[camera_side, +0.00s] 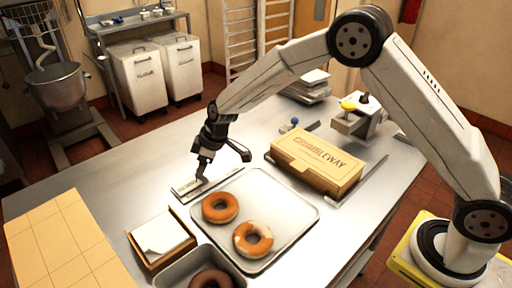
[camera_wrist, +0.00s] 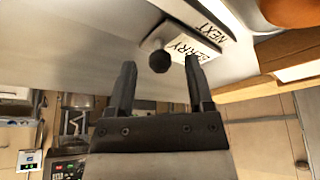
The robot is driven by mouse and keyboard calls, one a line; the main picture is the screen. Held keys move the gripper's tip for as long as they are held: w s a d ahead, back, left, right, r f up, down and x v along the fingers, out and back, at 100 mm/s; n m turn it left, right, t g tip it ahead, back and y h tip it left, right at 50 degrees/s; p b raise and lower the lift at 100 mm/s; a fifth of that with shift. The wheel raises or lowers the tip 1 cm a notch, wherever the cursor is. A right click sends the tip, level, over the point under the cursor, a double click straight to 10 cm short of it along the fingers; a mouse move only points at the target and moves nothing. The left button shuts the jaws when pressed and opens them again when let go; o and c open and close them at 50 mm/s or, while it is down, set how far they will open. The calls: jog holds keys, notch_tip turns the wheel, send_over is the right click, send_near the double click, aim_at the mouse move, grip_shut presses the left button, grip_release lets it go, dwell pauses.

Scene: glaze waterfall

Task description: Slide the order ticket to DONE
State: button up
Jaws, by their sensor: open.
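The order ticket (camera_wrist: 200,47) is a small white block in the wrist view with dark lettering, of which "RRY" is readable. A dark round knob (camera_wrist: 159,62) stands at its near end. The word NEXT (camera_wrist: 212,28) is printed beside it on the pale strip. My gripper (camera_wrist: 160,68) is open, its two fingers apart, with the knob showing between the tips. I cannot tell if they touch it. In the side view my gripper (camera_side: 202,178) points down at the ticket strip (camera_side: 184,188); the ticket is mostly hidden there. No DONE marking is readable.
A tray (camera_side: 298,212) with an orange-brown doughnut (camera_side: 220,200) and a partly white-glazed doughnut (camera_side: 244,248) lies just right of the strip. A wooden holder with papers (camera_side: 160,236) stands in front. A Crumbleway box (camera_side: 318,165) sits farther right. The steel table is clear behind the strip.

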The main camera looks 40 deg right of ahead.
jog(key=shift+f, duration=0.25)
grip_shut()
jog(key=shift+w, duration=0.1)
dwell(1.2)
